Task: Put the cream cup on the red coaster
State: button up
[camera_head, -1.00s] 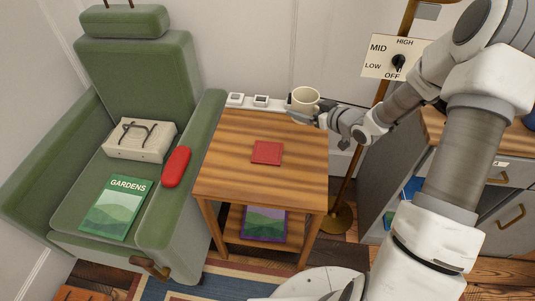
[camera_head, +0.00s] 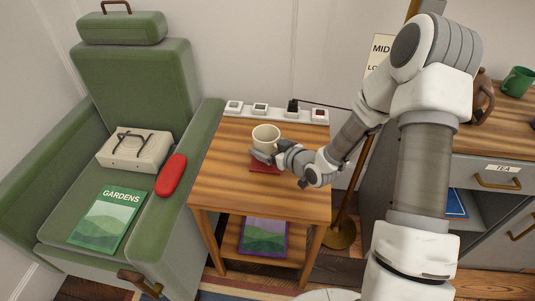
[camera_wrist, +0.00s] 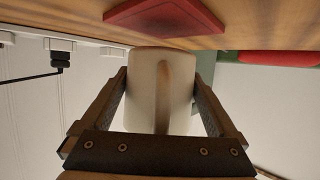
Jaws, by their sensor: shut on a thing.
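The cream cup (camera_head: 266,136) is upright in the head view, held above the small wooden side table. My gripper (camera_head: 264,155) is shut on the cup from its right side. In the wrist view, which is upside down, the cup (camera_wrist: 145,90) sits between both fingers (camera_wrist: 160,80), its handle facing the camera. The red coaster (camera_head: 262,169) lies flat on the table, partly hidden by the cup and gripper. It also shows in the wrist view (camera_wrist: 165,18), close to the cup's base. I cannot tell how large the gap between them is.
A power strip (camera_head: 275,112) with plugs lies along the table's back edge (camera_head: 225,165). A green armchair (camera_head: 130,75) stands left, with a red case (camera_head: 171,175) on its arm. A drawer cabinet (camera_head: 480,170) stands right. The table's front is clear.

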jog(key=shift+f, duration=1.05)
jog(key=shift+f, duration=0.1)
jog(key=shift+f+b, duration=0.15)
jog(key=shift+b, duration=0.3)
jog(key=o, duration=1.3)
